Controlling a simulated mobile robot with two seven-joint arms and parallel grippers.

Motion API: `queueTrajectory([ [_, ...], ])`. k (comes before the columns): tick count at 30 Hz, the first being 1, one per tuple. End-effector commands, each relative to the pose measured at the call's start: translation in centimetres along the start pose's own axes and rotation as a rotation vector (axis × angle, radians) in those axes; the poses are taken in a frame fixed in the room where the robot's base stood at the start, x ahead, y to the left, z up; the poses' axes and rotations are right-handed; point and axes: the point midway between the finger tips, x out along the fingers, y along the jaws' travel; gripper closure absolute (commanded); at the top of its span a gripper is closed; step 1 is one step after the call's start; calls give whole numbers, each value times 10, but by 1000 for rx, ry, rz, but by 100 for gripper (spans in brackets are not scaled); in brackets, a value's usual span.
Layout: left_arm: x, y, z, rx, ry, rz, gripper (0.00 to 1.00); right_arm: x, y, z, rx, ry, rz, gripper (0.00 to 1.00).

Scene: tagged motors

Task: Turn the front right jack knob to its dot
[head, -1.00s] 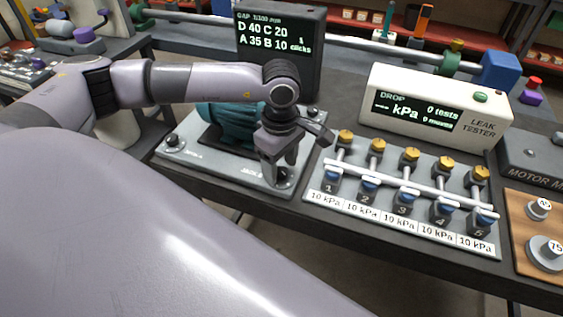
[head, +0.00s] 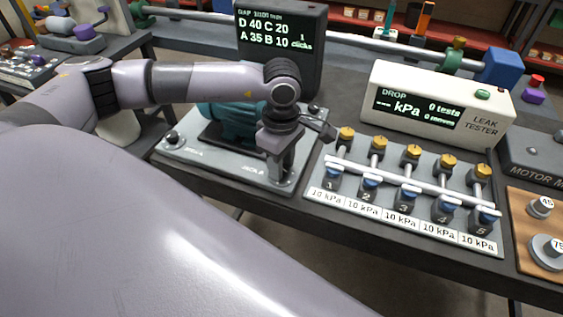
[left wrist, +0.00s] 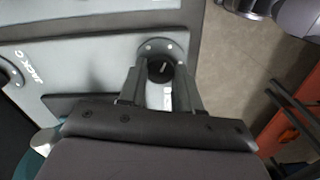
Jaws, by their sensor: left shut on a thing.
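The front right jack knob (left wrist: 160,70) is a black round knob with a short pale pointer line, on a grey round flange in the left wrist view. It sits at the front right corner of the grey motor base plate (head: 190,150). My left gripper (head: 280,178) points down at it, and it also shows in the left wrist view (left wrist: 160,82). Its two fingers lie on either side of the knob, shut on it. In the head view the fingers mostly hide the knob. I cannot make out the dot for certain. My right gripper is not in view.
A teal motor (head: 228,122) stands on the plate, with another knob (head: 172,137) at the front left. A gap display (head: 282,45) stands behind. To the right are a valve manifold (head: 400,195) and a leak tester (head: 440,105).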

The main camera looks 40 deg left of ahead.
Motion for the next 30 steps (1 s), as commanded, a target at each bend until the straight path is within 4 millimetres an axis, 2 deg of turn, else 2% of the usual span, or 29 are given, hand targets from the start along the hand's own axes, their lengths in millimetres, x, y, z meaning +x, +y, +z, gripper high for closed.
queueTrajectory([
  [15, 2, 0, 1, -448, -2, 1, 97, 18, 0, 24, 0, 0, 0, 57],
  [30, 0, 0, 1, -834, -3, 2, 97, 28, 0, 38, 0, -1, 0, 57],
])
